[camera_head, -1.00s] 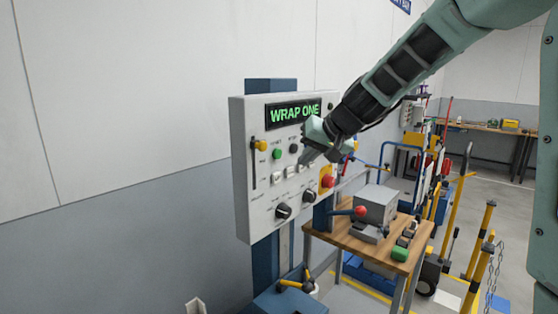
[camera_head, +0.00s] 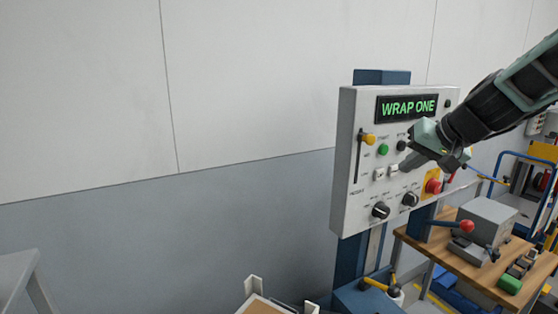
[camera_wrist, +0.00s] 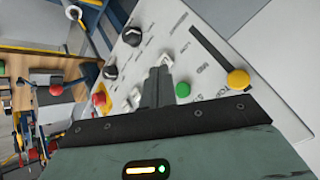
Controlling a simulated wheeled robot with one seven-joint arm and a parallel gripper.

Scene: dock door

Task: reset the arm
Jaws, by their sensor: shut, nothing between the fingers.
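My gripper (camera_head: 408,163) is in front of the grey control panel (camera_head: 347,150), over its middle right part. In the wrist view my gripper's fingers (camera_wrist: 158,85) are together and empty, pointing at the panel (camera_wrist: 180,40) between the white switches and the green button (camera_wrist: 183,90). I cannot tell whether the fingertips touch the panel. The panel's display (camera_head: 407,108) reads WRAP ONE in green. A yellow-knobbed slider (camera_head: 368,139), black knobs (camera_head: 380,210) and a red button on yellow (camera_head: 433,186) also show.
A wooden bench (camera_head: 460,262) with a grey box (camera_head: 488,220), a red-knobbed lever and a green item (camera_head: 509,284) stands right of the panel. A blue post (camera_head: 350,258) carries the panel. A pale wall (camera_head: 80,90) lies behind. A grey frame (camera_head: 18,275) is at lower left.

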